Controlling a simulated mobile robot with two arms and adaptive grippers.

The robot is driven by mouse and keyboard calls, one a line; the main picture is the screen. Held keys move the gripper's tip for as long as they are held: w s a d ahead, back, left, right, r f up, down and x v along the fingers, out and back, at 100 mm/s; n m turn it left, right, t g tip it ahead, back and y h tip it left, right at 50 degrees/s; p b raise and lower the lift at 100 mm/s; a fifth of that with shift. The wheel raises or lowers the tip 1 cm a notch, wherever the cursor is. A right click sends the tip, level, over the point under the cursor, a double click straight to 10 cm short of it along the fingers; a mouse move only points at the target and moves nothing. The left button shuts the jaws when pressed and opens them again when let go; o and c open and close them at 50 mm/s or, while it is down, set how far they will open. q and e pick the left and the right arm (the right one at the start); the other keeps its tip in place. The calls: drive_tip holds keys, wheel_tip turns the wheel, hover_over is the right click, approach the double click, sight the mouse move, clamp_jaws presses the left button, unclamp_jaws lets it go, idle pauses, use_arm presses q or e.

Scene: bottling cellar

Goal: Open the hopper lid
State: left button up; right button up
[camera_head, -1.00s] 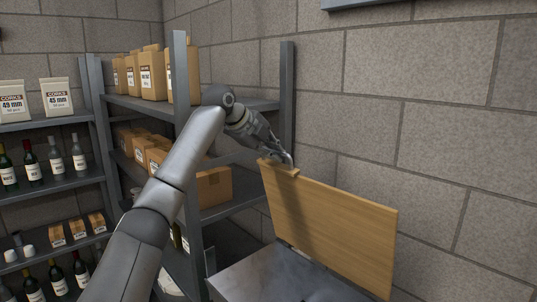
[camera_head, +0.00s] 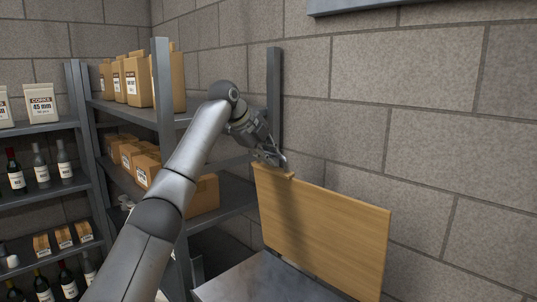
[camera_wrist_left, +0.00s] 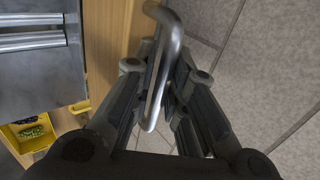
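The hopper lid (camera_head: 325,230) is a flat wooden panel. It stands raised, close to upright, above the grey metal hopper top (camera_head: 250,282) in the head view. My left gripper (camera_head: 278,163) is at the lid's upper left corner. In the left wrist view the lid's wooden edge (camera_wrist_left: 105,45) runs beside a bent metal bar handle (camera_wrist_left: 172,35). The left gripper's fingers (camera_wrist_left: 162,75) close in on this bar from both sides and look shut on it. The fingertips are partly hidden behind the bar. My right gripper is in neither view.
A grey shelf (camera_head: 165,125) with cartons and paper bags stands behind my left arm. Another shelf (camera_head: 50,194) at the left holds bottles. A block wall (camera_head: 440,150) is close behind the lid. A yellow bin (camera_wrist_left: 30,135) shows in the left wrist view.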

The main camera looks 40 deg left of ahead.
use_arm(q)
drive_tip(key=shift+o, duration=1.3)
drive_tip(key=shift+w, duration=0.15)
drive_tip(key=v, duration=1.2)
